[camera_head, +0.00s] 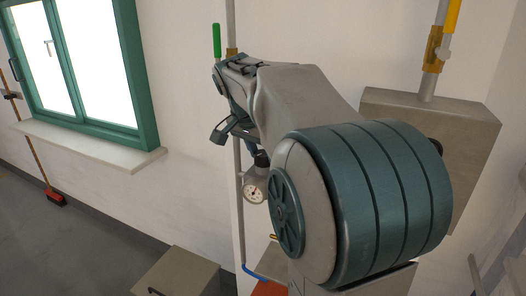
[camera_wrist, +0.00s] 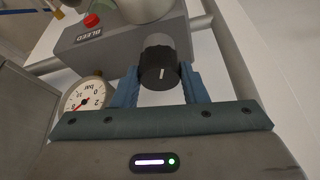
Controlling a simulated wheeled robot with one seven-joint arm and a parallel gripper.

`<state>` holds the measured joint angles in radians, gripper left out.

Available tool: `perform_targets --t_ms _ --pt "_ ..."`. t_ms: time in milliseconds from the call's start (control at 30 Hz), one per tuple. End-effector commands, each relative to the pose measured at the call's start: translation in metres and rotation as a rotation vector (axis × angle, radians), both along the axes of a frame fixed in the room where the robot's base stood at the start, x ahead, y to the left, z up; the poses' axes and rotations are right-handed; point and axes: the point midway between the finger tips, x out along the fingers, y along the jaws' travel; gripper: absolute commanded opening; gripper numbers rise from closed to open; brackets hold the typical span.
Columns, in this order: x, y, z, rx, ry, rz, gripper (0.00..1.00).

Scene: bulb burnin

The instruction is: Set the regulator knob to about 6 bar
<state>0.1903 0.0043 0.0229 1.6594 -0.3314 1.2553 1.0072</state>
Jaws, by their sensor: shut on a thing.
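The black regulator knob (camera_wrist: 160,73) has a white mark on its side and sits on the grey regulator body (camera_wrist: 118,45). In the wrist view my gripper (camera_wrist: 160,82) is shut on the knob, with a blue finger on each side of it. The round pressure gauge (camera_wrist: 84,97), marked bar, is beside the left finger and appears upside down. Its red needle looks close to the 0, but I cannot read an exact value. In the head view the gauge (camera_head: 255,187) hangs just below my gripper (camera_head: 257,150). My arm hides much of the regulator there.
A red button (camera_wrist: 92,20) labelled BLEED sits on the regulator body. A vertical pipe with a green lever (camera_head: 217,40) runs up the wall behind. A grey box (camera_head: 470,125) is on the right, a window (camera_head: 85,60) on the left. The floor at left is mostly clear.

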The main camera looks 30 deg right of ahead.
Motion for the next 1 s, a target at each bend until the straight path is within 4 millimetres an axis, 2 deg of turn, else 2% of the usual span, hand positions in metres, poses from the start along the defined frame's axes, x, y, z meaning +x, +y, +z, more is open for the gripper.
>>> perform_targets --t_ms 67,100,167,200,533,900,1000 --pt "0.001 0.001 0.001 0.001 -0.005 0.003 0.16" --pt "0.001 0.001 0.001 0.001 -0.005 0.003 0.42" --pt "0.001 0.001 0.001 0.001 -0.004 0.004 0.59" --pt "0.001 0.001 0.001 0.001 -0.004 0.003 0.61" --pt "0.000 0.002 0.005 0.000 -0.002 0.001 0.61" --pt "-0.009 0.022 0.058 0.001 -0.006 0.003 0.61" --pt "-0.011 0.025 0.066 0.001 -0.004 0.004 0.61"
